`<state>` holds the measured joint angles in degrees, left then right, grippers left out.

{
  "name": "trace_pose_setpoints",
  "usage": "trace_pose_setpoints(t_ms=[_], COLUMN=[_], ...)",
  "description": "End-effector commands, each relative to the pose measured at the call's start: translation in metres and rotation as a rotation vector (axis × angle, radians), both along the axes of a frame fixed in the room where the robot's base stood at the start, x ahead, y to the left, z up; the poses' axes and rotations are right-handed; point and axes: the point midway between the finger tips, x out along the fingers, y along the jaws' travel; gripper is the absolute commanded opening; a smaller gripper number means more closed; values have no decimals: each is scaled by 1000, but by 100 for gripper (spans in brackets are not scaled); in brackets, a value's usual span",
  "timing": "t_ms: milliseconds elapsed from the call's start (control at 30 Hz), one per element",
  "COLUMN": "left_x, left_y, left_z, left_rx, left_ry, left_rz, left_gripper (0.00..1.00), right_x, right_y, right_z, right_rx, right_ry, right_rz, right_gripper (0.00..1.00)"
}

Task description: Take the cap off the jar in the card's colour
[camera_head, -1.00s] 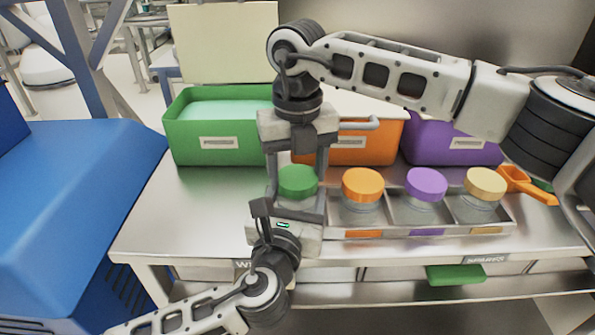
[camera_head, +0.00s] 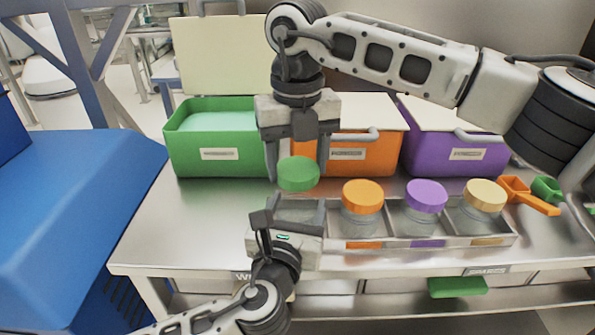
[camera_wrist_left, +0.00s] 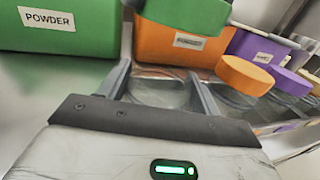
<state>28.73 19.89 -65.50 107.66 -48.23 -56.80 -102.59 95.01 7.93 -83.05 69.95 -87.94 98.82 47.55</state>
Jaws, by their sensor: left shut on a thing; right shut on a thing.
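The green cap (camera_head: 298,174) is between the fingers of my right gripper (camera_head: 297,168), which is shut on it. The cap is held above the clear jar (camera_head: 295,211) at the left end of the tray, apart from it. My left gripper (camera_head: 294,214) is shut on that jar. In the left wrist view the open jar (camera_wrist_left: 160,92) stands between my left fingers, with the green cap (camera_wrist_left: 185,14) above. The orange-capped jar (camera_head: 362,205), purple-capped jar (camera_head: 425,205) and yellow-capped jar (camera_head: 480,203) stand in the tray. I cannot identify a card.
The grey compartment tray (camera_head: 405,241) sits on a metal table (camera_head: 190,235). Behind it stand a green bin (camera_head: 215,150) with its lid up, an orange bin (camera_head: 362,155) and a purple bin (camera_head: 440,157). Orange and green scoops (camera_head: 530,197) lie at right.

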Motion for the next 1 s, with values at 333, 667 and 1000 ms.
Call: trace_pose_setpoints(t_ms=[333, 667, 1000], left_x=[0, 0, -42], left_y=[1, 0, 10], left_z=[-1, 0, -2], left_rx=[1, 1, -1], left_ry=[2, 1, 5], left_rz=[2, 1, -1], left_gripper=[66, 89, 89], right_x=[0, 0, 0], right_y=[0, 0, 0], right_z=[13, 13, 14], right_rx=[0, 0, 0], right_ry=[1, 1, 1], right_rz=[0, 1, 1], right_gripper=[32, 32, 32])
